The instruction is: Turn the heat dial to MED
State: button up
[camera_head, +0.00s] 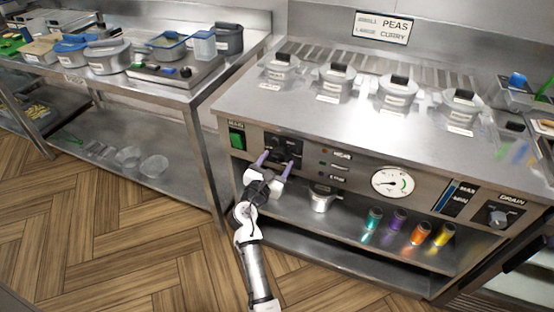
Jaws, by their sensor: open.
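The frying range (330,118) has a steel front panel. A black dial panel (290,146) sits left of centre on it, to the right of a green switch. I take it for the heat dial; its knob is partly hidden by my gripper, and I cannot read its setting or find a MED mark. My gripper (275,164) is right in front of this dial panel, with its two purple fingers apart and pointing at it. The fingers are open; I cannot tell whether they touch the knob.
The green switch (237,138) is close on the left. A round gauge (393,184), a MAX/MIN level strip (458,198) and a DRAIN knob (498,217) are to the right. Under the panel, a shelf holds a metal pot (321,201) and coloured cups (397,219).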

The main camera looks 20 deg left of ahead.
jog(key=shift+w, duration=0.5)
jog(key=c, duration=1)
jog(key=shift+o, duration=0.2)
